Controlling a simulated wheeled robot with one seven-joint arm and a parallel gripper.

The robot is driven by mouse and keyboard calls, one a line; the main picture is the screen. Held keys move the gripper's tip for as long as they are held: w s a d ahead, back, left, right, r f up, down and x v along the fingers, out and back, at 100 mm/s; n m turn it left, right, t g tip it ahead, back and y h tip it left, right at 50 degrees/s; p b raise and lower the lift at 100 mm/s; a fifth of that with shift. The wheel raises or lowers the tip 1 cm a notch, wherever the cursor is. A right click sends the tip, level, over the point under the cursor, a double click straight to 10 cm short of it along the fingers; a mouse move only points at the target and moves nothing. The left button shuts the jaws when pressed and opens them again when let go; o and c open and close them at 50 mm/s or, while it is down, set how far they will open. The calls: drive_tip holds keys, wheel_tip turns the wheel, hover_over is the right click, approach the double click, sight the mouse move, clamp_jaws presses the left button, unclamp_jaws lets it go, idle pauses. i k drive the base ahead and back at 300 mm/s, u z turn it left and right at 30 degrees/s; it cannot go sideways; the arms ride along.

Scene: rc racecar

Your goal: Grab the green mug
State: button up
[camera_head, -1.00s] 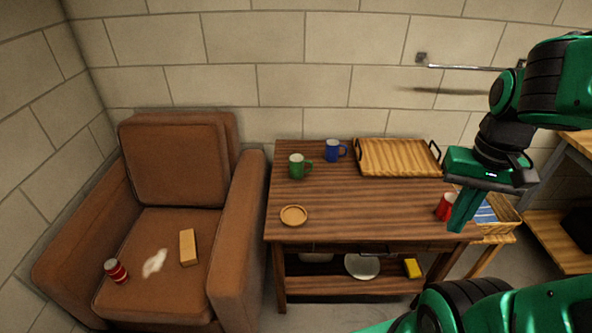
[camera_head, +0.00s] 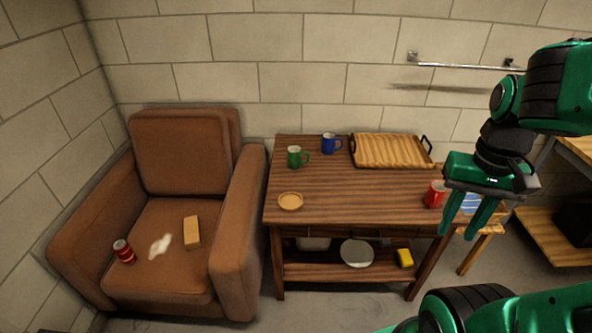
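The green mug (camera_head: 294,158) stands upright near the back left of the wooden table (camera_head: 340,207), its handle toward the right. A blue mug (camera_head: 329,145) stands behind it to the right. My gripper (camera_head: 459,234) hangs at the table's right end, fingers pointing down, with a gap between the fingers. It is empty and well to the right of the green mug. A red mug (camera_head: 434,194) stands on the table just left of my gripper.
A wooden tray with dark handles (camera_head: 390,151) lies at the table's back right. A small round dish (camera_head: 290,201) sits at the front left. A brown armchair (camera_head: 180,150) stands left of the table. A wall rail (camera_head: 460,66) runs behind. The table's middle is clear.

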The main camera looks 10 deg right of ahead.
sight(299, 158)
drive_tip(key=z, duration=0.3)
drive_tip(key=i, duration=0.95)
drive_tip(key=u, duration=0.35)
